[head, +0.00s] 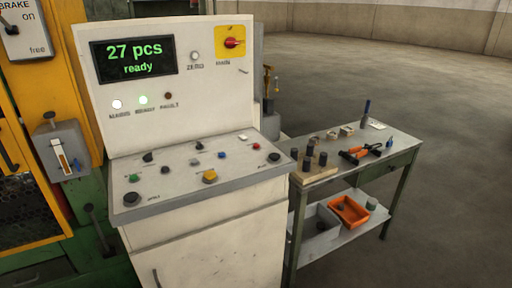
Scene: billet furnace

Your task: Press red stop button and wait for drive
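A white control console (200,232) stands left of centre in the head view. Its sloped panel carries a small red button (256,146) near the right end. A red rotary switch (232,43) sits on a yellow plate at the upper right of the upright face. The display (134,58) reads "27 pcs ready" in green. Below it, a white lamp (116,104) and a greenish lamp (143,100) look lit, and a red lamp (168,96) looks dark. The small labels are mostly too blurred to read. Neither of my grippers is in view.
The panel also holds a yellow button (210,176), a green button (133,178), a blue button (221,155) and black knobs. A workbench (400,157) with tools stands right, an orange bin (348,211) on its shelf. Yellow-green machinery (75,95) is left. Open floor lies right.

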